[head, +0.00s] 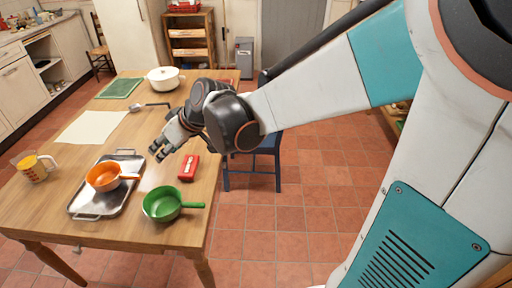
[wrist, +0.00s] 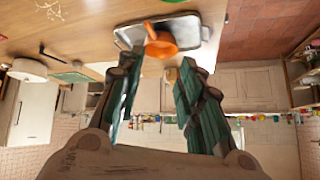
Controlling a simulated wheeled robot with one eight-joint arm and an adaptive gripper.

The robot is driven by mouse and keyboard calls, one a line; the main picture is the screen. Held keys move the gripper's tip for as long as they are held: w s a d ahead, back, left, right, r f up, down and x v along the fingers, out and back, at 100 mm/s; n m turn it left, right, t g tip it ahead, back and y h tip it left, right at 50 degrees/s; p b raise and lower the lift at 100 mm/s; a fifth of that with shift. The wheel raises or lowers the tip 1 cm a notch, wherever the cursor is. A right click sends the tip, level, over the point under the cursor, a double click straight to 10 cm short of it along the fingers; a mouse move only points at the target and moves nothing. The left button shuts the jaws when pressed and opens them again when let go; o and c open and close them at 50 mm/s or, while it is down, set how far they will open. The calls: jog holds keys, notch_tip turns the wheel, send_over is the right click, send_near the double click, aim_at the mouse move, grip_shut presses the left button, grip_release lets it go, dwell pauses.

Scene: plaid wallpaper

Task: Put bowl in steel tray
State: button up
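An orange bowl with a handle (head: 103,177) sits in the steel tray (head: 92,206) on the wooden table. Both also show in the wrist view, the orange bowl (wrist: 160,44) and the tray (wrist: 125,37) beyond my fingertips. A green bowl with a handle (head: 162,205) stands on the table to the right of the tray, near the front edge. My gripper (head: 160,151) is above the table, up and to the right of the tray in the head view. In the wrist view its fingers (wrist: 158,66) are apart, with nothing held between them.
A red object (head: 188,167) lies right of the tray. Paper (head: 92,127), a ladle (head: 150,106), a green board (head: 119,88) and a white pot (head: 164,79) lie farther back. A blue chair (head: 258,165) stands by the table's right edge.

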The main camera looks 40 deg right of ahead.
jog(key=s+d+r+m+h, duration=0.1)
jog(key=s+d+m+h, duration=0.1)
jog(key=s, duration=0.8)
jog(key=s+d+r+m+h, duration=0.1)
jog(key=s+d, duration=0.4)
jog(key=s, duration=0.6)
jog(key=shift+m+h, duration=0.9)
jog(key=shift+h, duration=0.1)
